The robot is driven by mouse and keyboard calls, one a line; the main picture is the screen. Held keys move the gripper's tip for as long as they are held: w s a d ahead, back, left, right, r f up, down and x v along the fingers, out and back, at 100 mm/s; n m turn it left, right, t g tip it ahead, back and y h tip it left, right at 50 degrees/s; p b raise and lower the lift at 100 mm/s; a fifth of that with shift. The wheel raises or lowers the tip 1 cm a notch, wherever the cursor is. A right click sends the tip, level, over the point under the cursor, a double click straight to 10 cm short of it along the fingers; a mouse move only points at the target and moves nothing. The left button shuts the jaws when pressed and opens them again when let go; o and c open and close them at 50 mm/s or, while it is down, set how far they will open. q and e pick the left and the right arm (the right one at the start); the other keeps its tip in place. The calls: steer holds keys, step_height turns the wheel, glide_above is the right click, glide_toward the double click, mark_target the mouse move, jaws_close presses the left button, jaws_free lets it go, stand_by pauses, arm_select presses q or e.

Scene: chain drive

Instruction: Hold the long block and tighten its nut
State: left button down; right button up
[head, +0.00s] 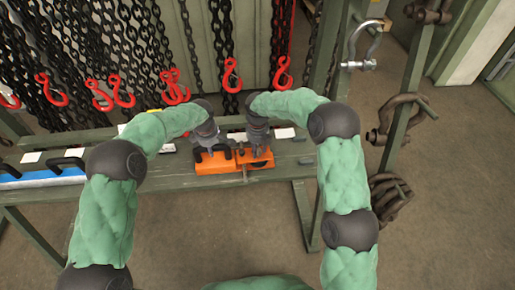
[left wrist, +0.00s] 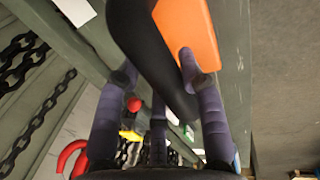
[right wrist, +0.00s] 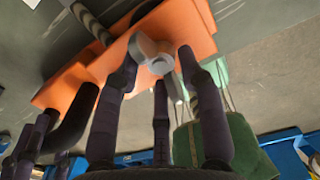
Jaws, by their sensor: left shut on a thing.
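The long orange block (head: 215,167) lies on the green bench, with a black handle on its left part. My left gripper (head: 209,143) is shut on this black handle (left wrist: 150,50), with the orange body (left wrist: 190,25) beside it in the left wrist view. A grey winged nut (right wrist: 160,66) sits on the orange block (right wrist: 185,25) in the right wrist view. My right gripper (right wrist: 158,75) has its fingers spread around the nut. I cannot tell whether they touch it. In the head view my right gripper (head: 258,143) is over the block's right part.
The green bench (head: 185,182) runs left to right. A blue item with a black handle (head: 68,163) lies at its left end. Chains with red hooks (head: 231,76) hang behind. A large shackle (head: 360,50) and dark hooks (head: 405,115) hang at the right.

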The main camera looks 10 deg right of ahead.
jaws_close()
